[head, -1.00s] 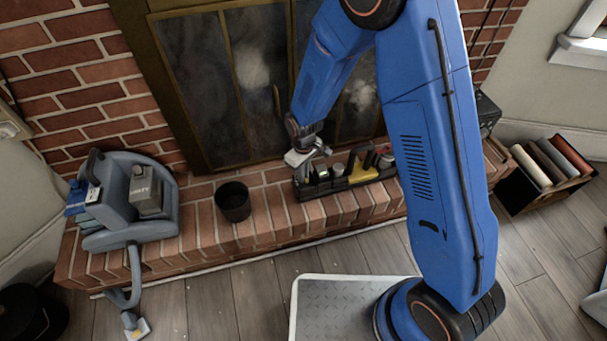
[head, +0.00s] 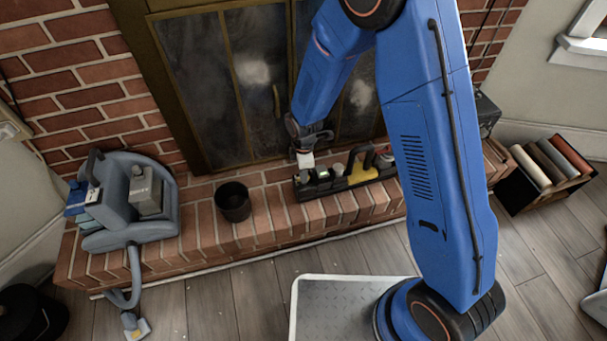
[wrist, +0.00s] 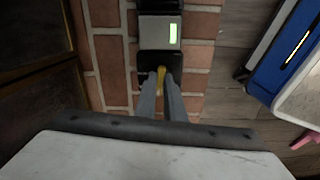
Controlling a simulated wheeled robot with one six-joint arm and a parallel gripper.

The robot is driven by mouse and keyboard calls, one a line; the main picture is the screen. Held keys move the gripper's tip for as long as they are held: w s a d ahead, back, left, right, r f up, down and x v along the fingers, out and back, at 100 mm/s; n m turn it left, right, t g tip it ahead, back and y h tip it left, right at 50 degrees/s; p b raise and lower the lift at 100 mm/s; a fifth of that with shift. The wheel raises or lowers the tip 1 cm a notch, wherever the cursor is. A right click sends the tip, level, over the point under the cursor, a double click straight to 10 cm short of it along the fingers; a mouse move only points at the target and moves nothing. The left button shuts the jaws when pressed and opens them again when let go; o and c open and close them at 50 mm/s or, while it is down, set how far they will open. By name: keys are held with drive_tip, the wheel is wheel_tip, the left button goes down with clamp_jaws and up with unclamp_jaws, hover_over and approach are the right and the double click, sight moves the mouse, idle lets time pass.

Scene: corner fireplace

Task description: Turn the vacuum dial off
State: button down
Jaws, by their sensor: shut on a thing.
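A long black unit (head: 345,184) with grey and yellow parts stands on the brick hearth, before the glass fireplace doors. A small green-lit display (wrist: 173,33) on a grey box (wrist: 153,32) sits on it. My gripper (head: 305,160) is over the unit's left end. In the wrist view its two fingers (wrist: 161,80) are closed together on a small yellow knob-like piece (wrist: 160,78) at the black end below the display. The fingers partly hide this piece, and I cannot read its setting. A blue-grey vacuum-like machine (head: 125,200) with a hose stands at the hearth's left, away from my gripper.
A black cup (head: 233,202) stands on the hearth left of the unit. The glass doors (head: 230,85) are close behind my gripper. A box of rolls (head: 550,170) is on the floor at right. Bare floorboards (head: 250,305) lie in front of the hearth.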

drive_tip(key=shift+n, duration=0.8)
drive_tip(key=c, duration=1.8)
unclamp_jaws()
drive_tip(key=shift+c, duration=0.2)
drive_tip(key=shift+r, duration=0.1)
wheel_tip(320, 180, up, 17)
drive_tip(key=shift+d+r, duration=0.1)
drive_tip(key=shift+r, duration=0.05)
